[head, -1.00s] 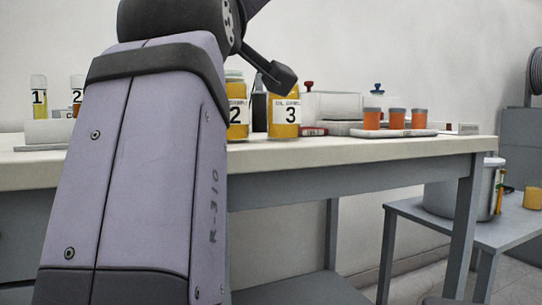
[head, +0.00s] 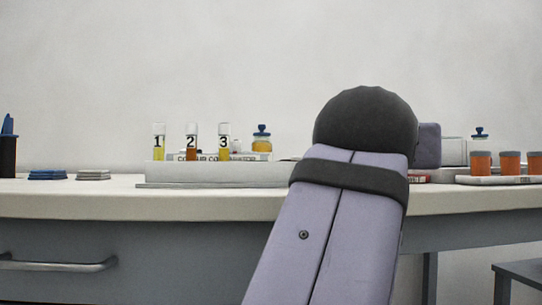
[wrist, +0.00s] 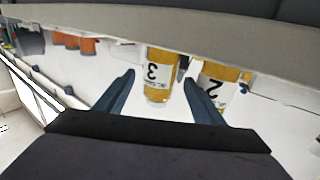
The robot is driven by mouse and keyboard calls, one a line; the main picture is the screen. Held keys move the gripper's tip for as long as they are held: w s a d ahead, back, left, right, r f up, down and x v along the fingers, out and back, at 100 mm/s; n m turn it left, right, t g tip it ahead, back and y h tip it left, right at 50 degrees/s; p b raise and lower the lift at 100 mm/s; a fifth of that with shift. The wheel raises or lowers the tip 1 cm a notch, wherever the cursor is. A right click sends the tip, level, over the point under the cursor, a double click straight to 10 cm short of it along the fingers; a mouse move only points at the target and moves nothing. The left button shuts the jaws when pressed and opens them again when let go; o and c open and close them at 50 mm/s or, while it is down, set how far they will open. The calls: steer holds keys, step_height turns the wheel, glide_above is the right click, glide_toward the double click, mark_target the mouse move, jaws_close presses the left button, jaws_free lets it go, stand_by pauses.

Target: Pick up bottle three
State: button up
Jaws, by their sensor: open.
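Bottle three (wrist: 158,75), filled with amber liquid and with a white label "3", shows upside down in the wrist view. It appears between the two fingers of my open gripper (wrist: 162,97). I cannot tell whether the fingertips reach around it or stop short; no contact shows. Bottle two (wrist: 222,90), also amber, is just to its right, partly behind the right finger. In the head view my arm hides both bottles and my gripper.
In the head view, small numbered tubes (head: 191,142) stand at a white rack (head: 215,174) on the bench (head: 90,200). Orange-filled cups (head: 510,162) stand on a tray at the right. Cups (wrist: 87,46) also show in the wrist view. The bench front at left is clear.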

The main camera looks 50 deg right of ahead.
steer(key=shift+r+p+x, duration=0.15)
steer(key=shift+p+x, duration=0.75)
steer(key=shift+x, duration=0.2)
steer(key=shift+r+p+x, duration=0.1)
steer(key=shift+p+x, duration=0.8)
steer(key=shift+x, duration=0.25)
steer(key=shift+w+d+f+p, duration=0.1)
steer(key=shift+d+p, duration=0.15)
steer(key=shift+d, duration=0.1)
steer(key=shift+w+d+f+p, duration=0.1)
steer(key=shift+d+f+p, duration=0.05)
steer(key=shift+d+p, duration=0.15)
steer(key=shift+r, duration=0.1)
steer(key=c, duration=1.4)
